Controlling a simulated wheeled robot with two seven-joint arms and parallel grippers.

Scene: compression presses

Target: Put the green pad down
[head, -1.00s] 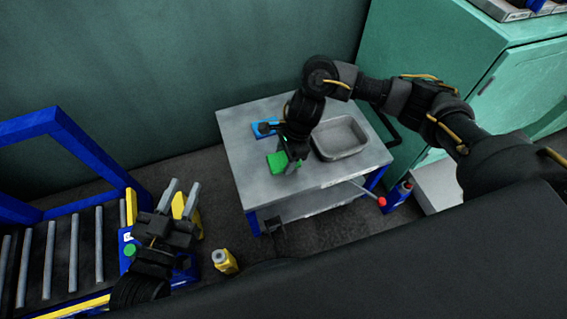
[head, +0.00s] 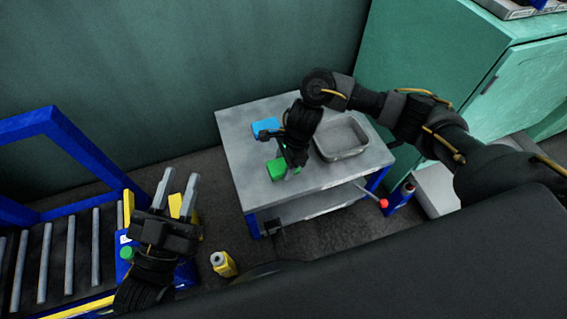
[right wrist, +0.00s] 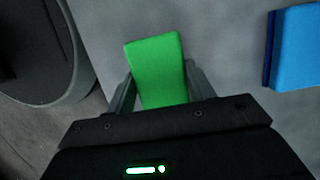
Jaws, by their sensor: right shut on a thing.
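The green pad (head: 277,169) is at my right gripper (head: 290,170), over the left part of the grey table (head: 240,165). In the right wrist view the green pad (right wrist: 157,70) sits between the two fingers of the right gripper (right wrist: 160,85), which is shut on it. I cannot tell whether the pad touches the tabletop. A blue pad (head: 266,126) lies on the table behind it and also shows in the right wrist view (right wrist: 300,48), apart from the gripper. My left gripper (head: 177,188) is open and empty, near the roller conveyor.
A grey metal tray (head: 343,155) stands on the table to the right of my right gripper. A roller conveyor (head: 70,245) with a blue frame is at the left. A yellow bottle (head: 223,264) stands on the floor. A green cabinet (head: 455,75) is at the right.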

